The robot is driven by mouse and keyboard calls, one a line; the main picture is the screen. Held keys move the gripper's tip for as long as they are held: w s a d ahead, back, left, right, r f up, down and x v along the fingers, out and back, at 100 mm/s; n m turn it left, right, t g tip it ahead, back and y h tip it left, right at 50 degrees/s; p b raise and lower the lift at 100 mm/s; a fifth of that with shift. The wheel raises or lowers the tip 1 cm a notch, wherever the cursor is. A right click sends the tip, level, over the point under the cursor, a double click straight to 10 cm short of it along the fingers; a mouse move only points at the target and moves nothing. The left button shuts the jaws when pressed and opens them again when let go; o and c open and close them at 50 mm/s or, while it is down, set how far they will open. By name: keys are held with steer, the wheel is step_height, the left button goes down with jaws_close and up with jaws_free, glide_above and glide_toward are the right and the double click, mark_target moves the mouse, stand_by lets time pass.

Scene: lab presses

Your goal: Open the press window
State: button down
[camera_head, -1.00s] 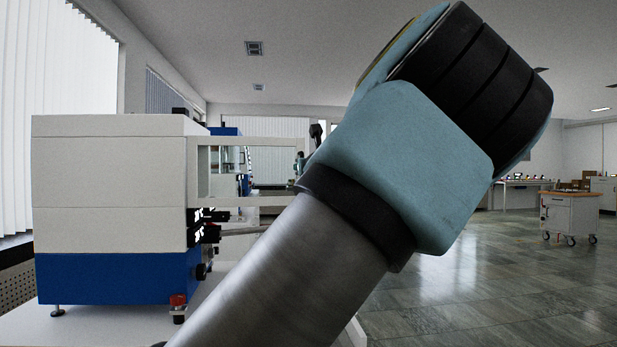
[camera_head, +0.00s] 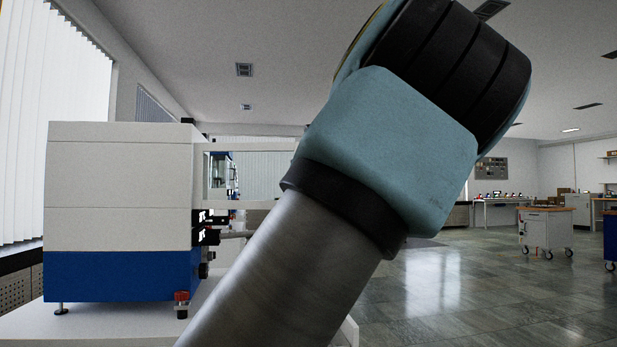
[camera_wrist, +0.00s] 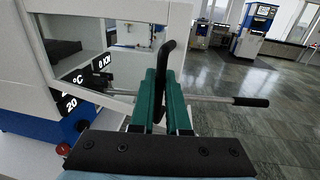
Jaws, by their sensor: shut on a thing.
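The press (camera_head: 120,185) is a white and blue machine at the left in the head view, and its body also shows in the wrist view (camera_wrist: 14,75). Its window has a white frame (camera_head: 250,147) with a see-through pane, standing out to the right of the body. In the wrist view the window frame (camera_wrist: 38,50) surrounds the pane. My gripper (camera_wrist: 153,88) has green fingers and is shut on the upright black window handle (camera_wrist: 168,45). The gripper and handle are hidden behind my arm in the head view. How far the window stands open I cannot tell.
A lever with a black grip (camera_wrist: 250,101) sticks out to the right, behind my fingers. A red-topped foot (camera_head: 181,303) stands at the press's front corner on a white table (camera_head: 110,328). A cart (camera_head: 545,232) stands far right. The floor (camera_head: 450,290) between is clear.

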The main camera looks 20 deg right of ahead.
steer(key=shift+s+a, duration=0.15)
steer(key=shift+a, duration=0.1)
steer(key=shift+r, duration=0.1)
steer(key=c, duration=0.9)
jaws_free()
steer(key=shift+d, duration=0.1)
steer(key=shift+s, duration=0.15)
steer(key=s, duration=0.3)
steer(key=s+p, duration=0.1)
steer(key=s, duration=0.6)
steer(key=shift+s+d, duration=0.25)
steer(key=shift+d, duration=0.05)
